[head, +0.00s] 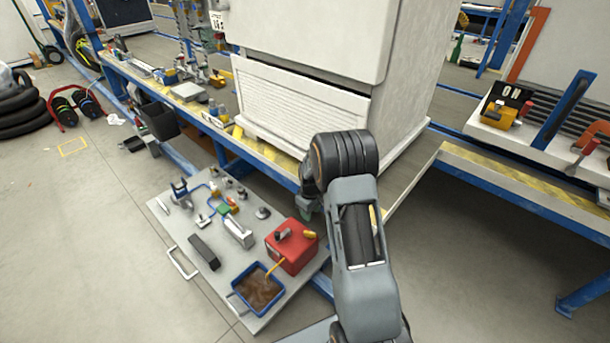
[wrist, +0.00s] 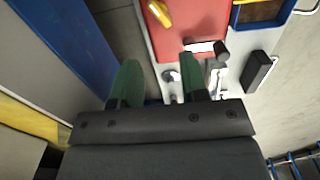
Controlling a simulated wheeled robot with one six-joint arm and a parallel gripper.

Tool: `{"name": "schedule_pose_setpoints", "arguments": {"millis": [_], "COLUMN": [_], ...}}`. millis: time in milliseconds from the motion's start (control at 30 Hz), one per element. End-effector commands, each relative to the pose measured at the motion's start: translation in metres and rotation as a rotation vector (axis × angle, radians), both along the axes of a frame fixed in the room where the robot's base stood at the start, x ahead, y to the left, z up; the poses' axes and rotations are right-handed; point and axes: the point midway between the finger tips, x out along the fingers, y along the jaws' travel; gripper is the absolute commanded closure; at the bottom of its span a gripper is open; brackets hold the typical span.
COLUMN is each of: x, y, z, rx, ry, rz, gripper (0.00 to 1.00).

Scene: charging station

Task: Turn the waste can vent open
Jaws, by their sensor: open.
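The red waste can (head: 292,255) stands on a low grey board. A dark knob (head: 282,234) and a yellow fitting (head: 309,234) are on its top; I cannot tell for certain which is the vent. In the wrist view the red can (wrist: 195,22) is at the upper middle, with the yellow fitting (wrist: 160,13) on it. My gripper (wrist: 160,80) is open, its two green fingers apart, with nothing seen between them. In the head view my gripper (head: 307,212) is mostly hidden by my own arm, just above and behind the can.
A blue tray (head: 236,297) of brown liquid sits beside the can, with small fittings and a black block (head: 204,250) on the board (head: 165,222). A blue-edged bench (head: 275,172) carrying a large white cabinet (head: 305,108) stands close behind.

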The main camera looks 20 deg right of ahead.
Motion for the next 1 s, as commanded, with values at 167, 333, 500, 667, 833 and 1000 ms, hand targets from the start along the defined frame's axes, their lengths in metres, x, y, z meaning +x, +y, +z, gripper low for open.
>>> {"name": "schedule_pose_setpoints", "arguments": {"millis": [167, 333, 500, 667, 833, 1000], "x": [-0.003, -0.007, -0.013, -0.019, -0.025, -0.029], "y": [0.005, 0.012, 0.018, 0.024, 0.029, 0.032], "z": [0.043, 0.078, 0.112, 0.14, 0.163, 0.177], "rx": [-0.002, -0.005, -0.007, -0.008, -0.008, -0.009], "ry": [-0.012, -0.028, -0.043, -0.055, -0.066, -0.074], "rz": [-0.011, -0.031, -0.053, -0.071, -0.087, -0.098], "gripper": [0.6, 0.6, 0.6, 0.6, 0.6, 0.6]}}
